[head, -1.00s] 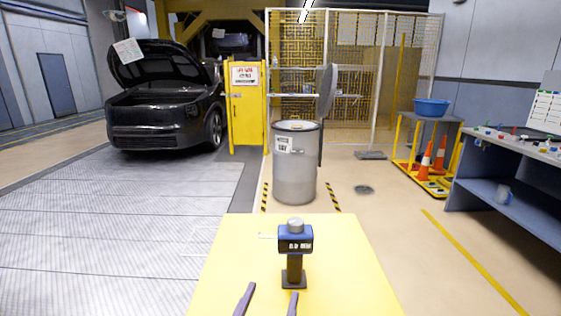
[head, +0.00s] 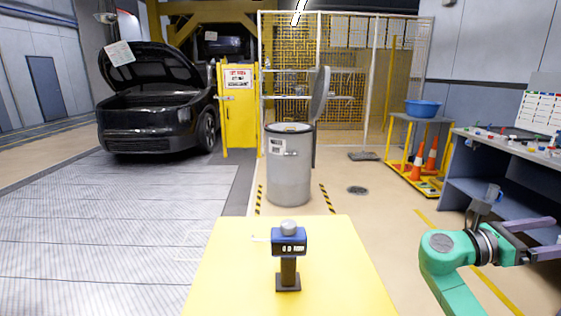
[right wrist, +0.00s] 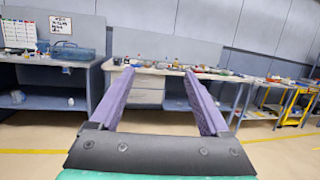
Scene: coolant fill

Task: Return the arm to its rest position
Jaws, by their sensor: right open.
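My right gripper (head: 553,236) shows at the right of the head view, on a green arm, with its purple fingers pointing right. In the right wrist view its two fingers (right wrist: 157,75) are spread apart with nothing between them. It is over the floor in front of the workbench (head: 500,200), well clear of the yellow tabletop (head: 340,260). A blue-headed device on a dark stand (head: 289,245) stands upright on that tabletop. My left gripper is not in view.
A grey drum (head: 289,175) with its lid raised stands beyond the tabletop. A dark car (head: 150,125) with its hood up is at the left. A yellow cart (head: 408,160) holds a blue basin (head: 422,107) and orange cones. The floor between is open.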

